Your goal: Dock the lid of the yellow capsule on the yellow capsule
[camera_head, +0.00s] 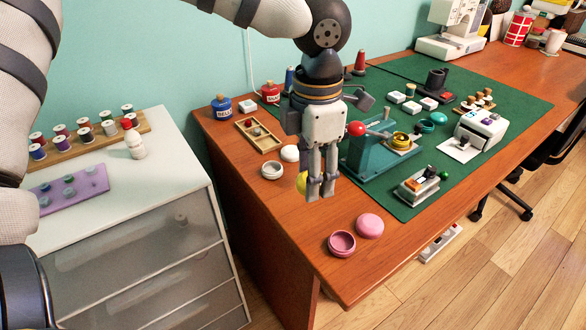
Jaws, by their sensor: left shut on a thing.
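My left gripper (320,190) points down over the front left part of the wooden desk, its fingers close together. A rounded yellow piece, seemingly the lid of the yellow capsule (301,182), shows at the left edge of the fingers. The gripper is shut on it; the fingers hide most of it. A small round yellow thing that looks like the open yellow capsule (400,138) sits on a pale plate at the teal press, to the right of and apart from the gripper. My right gripper is not in view.
The teal press (370,157) with a red-knobbed lever stands close right of the gripper. A white lid (290,153) and open white capsule (272,170) lie left. An open pink capsule (342,243) and pink lid (369,225) lie in front. A wooden tray (268,144) is behind.

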